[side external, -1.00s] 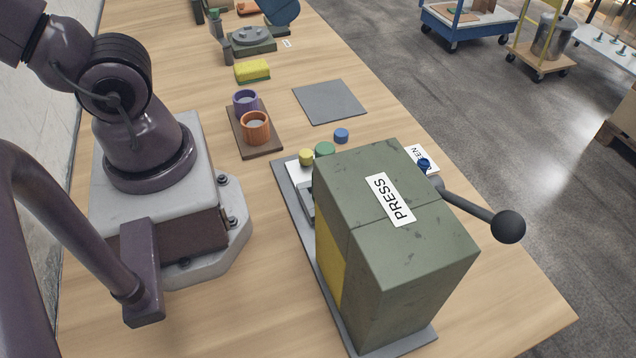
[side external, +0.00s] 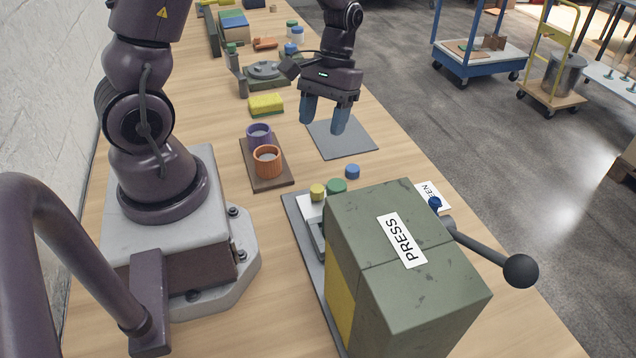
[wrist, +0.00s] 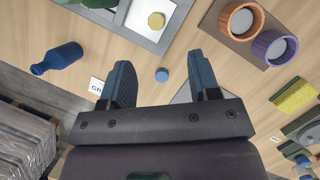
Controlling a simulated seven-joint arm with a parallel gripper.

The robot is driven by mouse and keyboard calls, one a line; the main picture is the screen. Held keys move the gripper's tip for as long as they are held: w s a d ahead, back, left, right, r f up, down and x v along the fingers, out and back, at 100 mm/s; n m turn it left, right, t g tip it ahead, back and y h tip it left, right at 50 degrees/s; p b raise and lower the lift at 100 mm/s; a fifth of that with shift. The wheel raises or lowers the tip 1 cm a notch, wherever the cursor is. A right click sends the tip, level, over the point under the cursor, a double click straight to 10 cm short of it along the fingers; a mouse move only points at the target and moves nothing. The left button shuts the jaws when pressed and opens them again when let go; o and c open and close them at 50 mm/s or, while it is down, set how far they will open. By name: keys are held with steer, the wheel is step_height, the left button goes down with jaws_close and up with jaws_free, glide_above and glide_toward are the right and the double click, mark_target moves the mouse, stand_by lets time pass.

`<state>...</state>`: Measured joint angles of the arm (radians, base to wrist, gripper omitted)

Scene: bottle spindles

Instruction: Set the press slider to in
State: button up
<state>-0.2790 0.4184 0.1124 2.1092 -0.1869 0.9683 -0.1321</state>
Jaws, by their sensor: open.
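The press (side external: 385,300) is a large green box with a PRESS label, standing on a grey base plate (side external: 296,217) at the front right of the table. A pale sliding part (side external: 310,212) shows at its far left side, mostly hidden by the box; a pale plate (wrist: 150,14) also shows at the top of the wrist view. A yellow cap (side external: 317,191) and a green round piece (side external: 337,186) are there. My gripper (side external: 323,122) is open and empty, fingers down, above the grey mat and beyond the press.
A black-knobbed lever (side external: 490,255) juts right from the press. A blue cap (side external: 352,171) lies between press and grey mat (side external: 352,148). A blue bottle (wrist: 57,58) lies near a label card. Orange (side external: 267,160) and purple (side external: 259,135) cups stand left; a yellow sponge (side external: 266,105) lies beyond.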

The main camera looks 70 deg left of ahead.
mark_target(317, 188)
steer(key=shift+n+h, duration=0.3)
steer(key=shift+n, duration=0.4)
steer(key=x, duration=0.4)
steer(key=w+x, duration=0.1)
steer(key=x, duration=0.8)
steer(key=shift+w+a+f, duration=0.25)
steer(key=shift+f, duration=0.25)
